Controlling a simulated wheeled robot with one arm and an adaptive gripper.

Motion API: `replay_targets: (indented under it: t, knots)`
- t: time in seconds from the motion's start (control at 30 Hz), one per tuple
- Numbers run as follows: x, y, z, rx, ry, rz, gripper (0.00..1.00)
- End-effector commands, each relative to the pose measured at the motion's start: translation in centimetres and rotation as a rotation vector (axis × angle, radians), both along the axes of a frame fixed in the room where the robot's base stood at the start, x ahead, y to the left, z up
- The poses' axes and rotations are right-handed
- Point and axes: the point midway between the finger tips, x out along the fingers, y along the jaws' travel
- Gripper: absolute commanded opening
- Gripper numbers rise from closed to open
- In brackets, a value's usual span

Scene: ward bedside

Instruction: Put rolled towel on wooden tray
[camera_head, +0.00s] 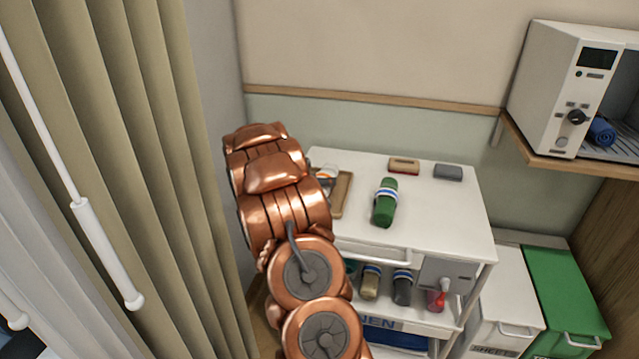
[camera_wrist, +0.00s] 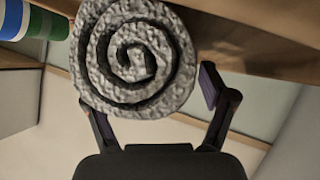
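A grey rolled towel (camera_wrist: 135,60) fills the upper middle of the wrist view, its spiral end facing the camera. My gripper (camera_wrist: 150,100) has its two fingers spread wide at the towel's left and right. The left finger meets the towel's edge in the picture, and a narrow gap shows beside the right finger. The wooden tray (camera_head: 343,196) lies on the white cart top, partly hidden by my arm in the head view. A brown wooden surface (camera_wrist: 255,45) shows behind the towel in the wrist view. My arm hides the gripper in the head view.
A green roll-shaped item (camera_head: 385,203) with a blue and white band lies right of the tray on the cart (camera_head: 445,215). A red-brown block (camera_head: 404,165) and a grey block (camera_head: 448,172) lie behind. A curtain (camera_head: 140,130) hangs left. A blue roll (camera_head: 602,131) sits at right.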

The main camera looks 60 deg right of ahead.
Motion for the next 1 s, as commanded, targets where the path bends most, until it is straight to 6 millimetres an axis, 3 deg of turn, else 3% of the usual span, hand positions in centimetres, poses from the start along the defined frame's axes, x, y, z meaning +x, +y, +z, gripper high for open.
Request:
replay_targets:
  t: [0.53,1.0]
  knots:
    - [0.0,0.6,0.4,-0.001,-0.001,-0.001,0.94]
    - [0.1,6.2,3.4,-0.002,-0.002,0.002,0.94]
